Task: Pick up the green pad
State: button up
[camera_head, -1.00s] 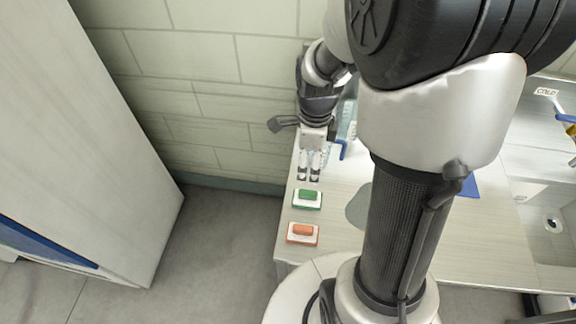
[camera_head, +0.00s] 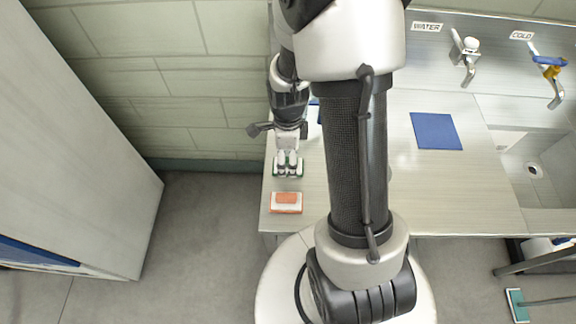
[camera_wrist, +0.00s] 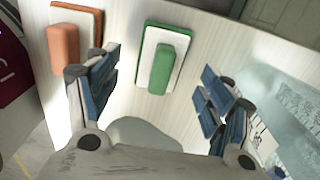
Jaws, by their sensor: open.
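The green pad (camera_wrist: 161,67) has a white base with a green rim and a raised green grip. In the wrist view it lies on the counter just beyond and between the spread fingers of my gripper (camera_wrist: 160,92). The fingers are open with nothing between them. In the head view my gripper (camera_head: 288,165) points down over the green pad (camera_head: 287,174) and hides much of it. I cannot tell whether the fingertips touch the pad or counter.
An orange pad (camera_head: 286,202) lies beside the green one, nearer the counter's front edge, and close to one finger in the wrist view (camera_wrist: 64,48). A blue mat (camera_head: 436,131) and a sink (camera_head: 532,168) are to the right. A tiled wall (camera_head: 190,80) stands behind.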

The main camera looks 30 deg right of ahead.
aim_at(288, 159)
notch_tip(288, 159, down, 3)
jog(key=shift+w+f+b, duration=0.1)
jog(key=shift+b, duration=0.3)
jog(key=c, duration=1.3)
